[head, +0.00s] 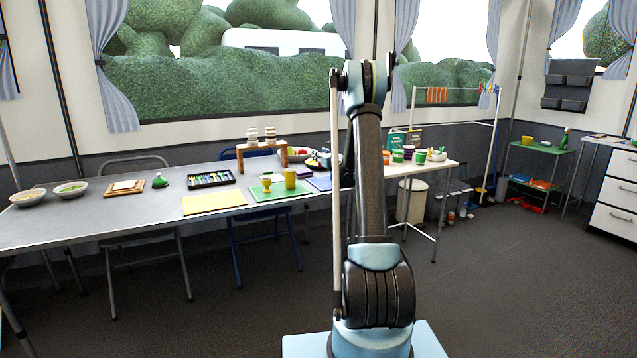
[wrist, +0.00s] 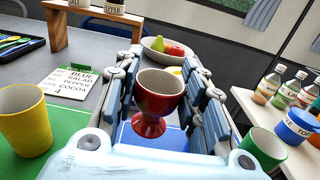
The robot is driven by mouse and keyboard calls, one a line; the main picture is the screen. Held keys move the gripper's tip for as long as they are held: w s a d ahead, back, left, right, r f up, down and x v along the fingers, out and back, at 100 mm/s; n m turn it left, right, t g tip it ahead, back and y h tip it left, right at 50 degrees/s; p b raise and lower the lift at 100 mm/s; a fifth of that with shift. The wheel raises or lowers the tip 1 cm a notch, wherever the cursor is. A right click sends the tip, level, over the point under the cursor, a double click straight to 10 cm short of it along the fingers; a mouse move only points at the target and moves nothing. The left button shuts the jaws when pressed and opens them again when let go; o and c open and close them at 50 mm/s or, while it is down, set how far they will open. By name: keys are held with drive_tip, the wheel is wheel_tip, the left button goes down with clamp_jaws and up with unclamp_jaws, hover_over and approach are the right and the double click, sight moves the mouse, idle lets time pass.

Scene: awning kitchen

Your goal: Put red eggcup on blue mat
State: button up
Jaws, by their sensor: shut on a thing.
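The red eggcup (wrist: 158,95) is upright between the fingers of my gripper (wrist: 165,62) in the wrist view. My gripper is shut on it, with a finger on each side of its bowl. The blue mat (wrist: 178,141) shows behind and around the eggcup's foot. I cannot tell whether the foot touches the mat or hangs just above it. In the head view the blue mat (head: 319,184) lies at the right end of the grey table; my arm hides the red eggcup there.
A recipe card (wrist: 75,88) and a bowl of fruit (wrist: 165,50) are close by. A white side table (wrist: 243,98) with jars stands at right.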

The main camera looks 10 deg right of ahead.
drive_tip(key=shift+f, duration=4.35)
drive_tip(key=o, duration=1)
drive_tip(key=shift+f, duration=0.1)
drive_tip(key=shift+o, duration=0.2)
